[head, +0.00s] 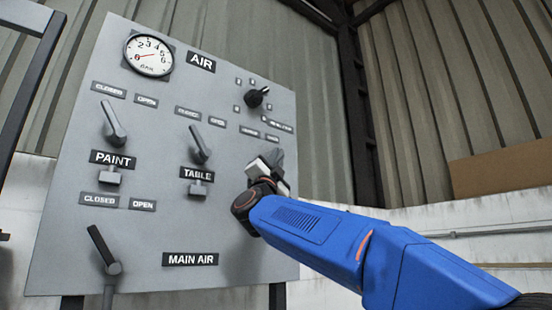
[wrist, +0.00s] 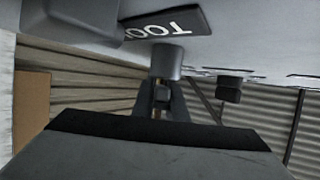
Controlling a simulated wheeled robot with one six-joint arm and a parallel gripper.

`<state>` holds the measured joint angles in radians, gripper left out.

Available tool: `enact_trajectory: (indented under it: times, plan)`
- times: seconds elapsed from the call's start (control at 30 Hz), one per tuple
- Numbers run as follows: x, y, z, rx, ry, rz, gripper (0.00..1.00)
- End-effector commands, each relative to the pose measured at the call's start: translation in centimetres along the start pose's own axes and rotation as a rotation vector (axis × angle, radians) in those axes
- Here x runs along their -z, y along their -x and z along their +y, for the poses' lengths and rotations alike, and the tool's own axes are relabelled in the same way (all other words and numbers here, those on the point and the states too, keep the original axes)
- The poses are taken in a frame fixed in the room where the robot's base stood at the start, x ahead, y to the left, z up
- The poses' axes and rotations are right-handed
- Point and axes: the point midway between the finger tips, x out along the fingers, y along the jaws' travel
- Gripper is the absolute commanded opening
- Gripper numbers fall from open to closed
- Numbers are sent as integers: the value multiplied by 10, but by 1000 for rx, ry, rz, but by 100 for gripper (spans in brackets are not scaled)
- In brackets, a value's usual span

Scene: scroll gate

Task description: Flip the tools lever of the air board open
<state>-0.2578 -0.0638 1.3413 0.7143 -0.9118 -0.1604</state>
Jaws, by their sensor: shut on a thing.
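The grey air board (head: 75,245) fills the left and middle of the head view. My gripper (head: 268,163) is at the board's right side, right of the TABLE lever (head: 200,145). It covers most of the tools lever there and hides that lever's label. In the wrist view, the dark label (wrist: 165,24) reads part of TOOLS upside down. The tools lever's grey hub (wrist: 165,60) stands out from the board beside it. My gripper's fingers (wrist: 162,98) are shut on the tools lever, one on each side of its handle. The lever's exact angle is hard to tell.
The PAINT lever (head: 114,124) and the MAIN AIR lever (head: 103,249) are at the left. A black knob (head: 257,97) is just above my gripper. A round gauge (head: 149,55) is at the top left. The right side, before the wall, is free.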

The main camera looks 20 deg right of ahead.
Motion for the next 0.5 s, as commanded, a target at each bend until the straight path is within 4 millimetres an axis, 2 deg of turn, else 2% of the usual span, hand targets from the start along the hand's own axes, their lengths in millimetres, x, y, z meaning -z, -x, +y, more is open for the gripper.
enact_trajectory:
  times: [0.33,0.37,0.4,0.43,0.5]
  plan:
    - [1,0,0,-3,-3,2,0]
    - [1,0,0,-3,-3,3,17]
    - [1,0,0,-3,-3,3,27]
    - [1,0,0,-3,-3,2,31]
    - [1,0,0,-2,-2,2,31]
